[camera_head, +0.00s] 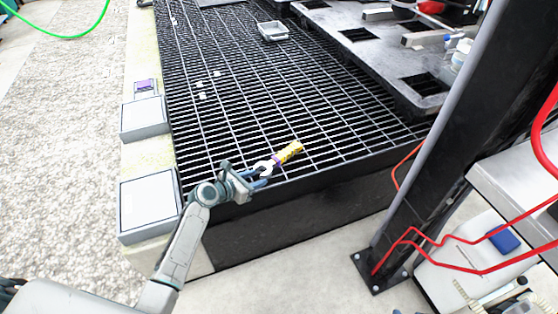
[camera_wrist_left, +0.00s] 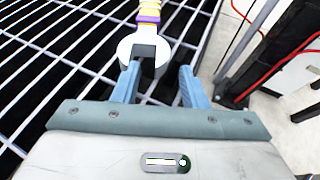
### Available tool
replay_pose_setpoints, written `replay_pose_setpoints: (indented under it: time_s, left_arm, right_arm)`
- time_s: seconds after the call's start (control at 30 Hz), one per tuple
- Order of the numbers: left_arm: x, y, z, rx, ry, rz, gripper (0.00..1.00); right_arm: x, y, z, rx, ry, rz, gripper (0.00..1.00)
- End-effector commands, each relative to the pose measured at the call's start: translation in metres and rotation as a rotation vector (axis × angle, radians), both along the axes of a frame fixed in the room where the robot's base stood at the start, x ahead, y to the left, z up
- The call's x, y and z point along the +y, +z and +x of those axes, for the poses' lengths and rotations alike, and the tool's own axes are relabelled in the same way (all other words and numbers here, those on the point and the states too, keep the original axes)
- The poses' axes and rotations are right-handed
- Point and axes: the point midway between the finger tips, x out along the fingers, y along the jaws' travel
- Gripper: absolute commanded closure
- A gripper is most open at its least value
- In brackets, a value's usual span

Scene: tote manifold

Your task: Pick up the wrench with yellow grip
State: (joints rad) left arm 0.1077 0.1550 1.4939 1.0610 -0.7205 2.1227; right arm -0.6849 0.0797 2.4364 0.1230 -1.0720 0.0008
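The wrench with yellow grip (camera_head: 288,153) lies on the black grating near its front edge, its open-ended metal jaw toward my left gripper. My right gripper is not in view.
The metal grating (camera_head: 235,90) spreads beyond the wrench, mostly clear. A grey bench with square cutouts (camera_head: 360,50) stands at the back right. A dark post (camera_head: 430,150) with red cables rises on the right. Pale boxes (camera_head: 148,203) line the left edge.

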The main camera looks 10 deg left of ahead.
Motion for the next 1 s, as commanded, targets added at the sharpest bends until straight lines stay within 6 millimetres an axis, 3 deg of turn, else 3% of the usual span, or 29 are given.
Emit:
replay_pose_setpoints:
  time_s: [0.2,0.47,0.67,1.0]
  left_arm:
    - [-0.016,-0.011,0.021,-0.001,0.000,-0.001,0.61]
    - [-0.017,-0.012,0.022,-0.001,0.001,0.001,0.61]
    - [-0.017,-0.012,0.022,-0.001,0.001,0.001,0.98]
    - [-0.017,-0.010,0.022,-0.002,0.001,0.001,1.00]
  right_arm:
    - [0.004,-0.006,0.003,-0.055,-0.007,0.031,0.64]
    - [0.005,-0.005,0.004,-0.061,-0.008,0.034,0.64]
    - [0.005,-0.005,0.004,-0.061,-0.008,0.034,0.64]
    - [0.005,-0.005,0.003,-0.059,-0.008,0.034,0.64]
